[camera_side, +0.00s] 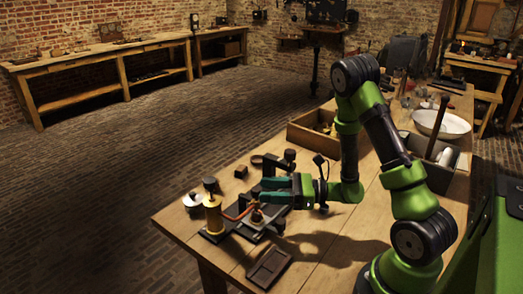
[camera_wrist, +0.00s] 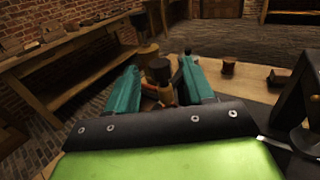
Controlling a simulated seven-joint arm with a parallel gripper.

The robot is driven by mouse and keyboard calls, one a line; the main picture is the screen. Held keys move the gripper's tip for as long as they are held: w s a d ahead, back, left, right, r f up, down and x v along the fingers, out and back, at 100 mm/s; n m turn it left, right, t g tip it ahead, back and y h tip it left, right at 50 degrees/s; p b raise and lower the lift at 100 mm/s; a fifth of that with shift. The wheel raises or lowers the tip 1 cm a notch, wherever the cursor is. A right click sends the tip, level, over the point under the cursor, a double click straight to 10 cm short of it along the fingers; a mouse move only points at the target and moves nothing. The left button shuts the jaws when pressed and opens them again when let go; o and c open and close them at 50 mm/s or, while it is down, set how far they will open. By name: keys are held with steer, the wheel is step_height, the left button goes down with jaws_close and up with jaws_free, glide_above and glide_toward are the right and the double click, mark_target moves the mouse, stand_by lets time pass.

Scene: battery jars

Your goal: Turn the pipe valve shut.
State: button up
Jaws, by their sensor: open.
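My gripper (camera_side: 263,190) has two teal fingers and is open, reaching left, low over the bench. In the wrist view, my gripper (camera_wrist: 159,66) has a dark knob on a brass stem (camera_wrist: 158,71) between its spread fingers; this looks like the pipe valve. I see gaps beside it, but cannot tell whether a finger touches it. A copper-red pipe (camera_side: 238,215) runs from a brass cylinder (camera_side: 213,216) with a black top towards the valve (camera_side: 257,216) on a dark base. In the side view, the valve is partly hidden by my gripper.
A small pale jar (camera_side: 192,201) stands left of the cylinder. A small brown block (camera_side: 241,171) lies behind. A wooden box (camera_side: 305,137) and a white bowl (camera_side: 441,124) stand farther back.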

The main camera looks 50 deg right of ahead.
mark_target(257, 189)
steer(key=shift+x, duration=1.9)
steer(key=shift+c, duration=0.3)
steer(key=c, duration=0.8)
steer(key=shift+c, duration=0.2)
steer(key=shift+y, duration=0.3)
steer(key=n+g+y, duration=0.2)
steer(key=g, duration=0.1)
steer(key=shift+d+n+y, duration=0.1)
steer(key=shift+n+y, duration=0.3)
steer(key=shift+n+g+y, duration=0.9)
steer(key=shift+n+g, duration=0.2)
steer(key=shift+g, duration=0.35)
steer(key=shift+n+g+y, duration=0.9)
steer(key=shift+n+g, duration=0.2)
steer(key=shift+g, duration=0.65)
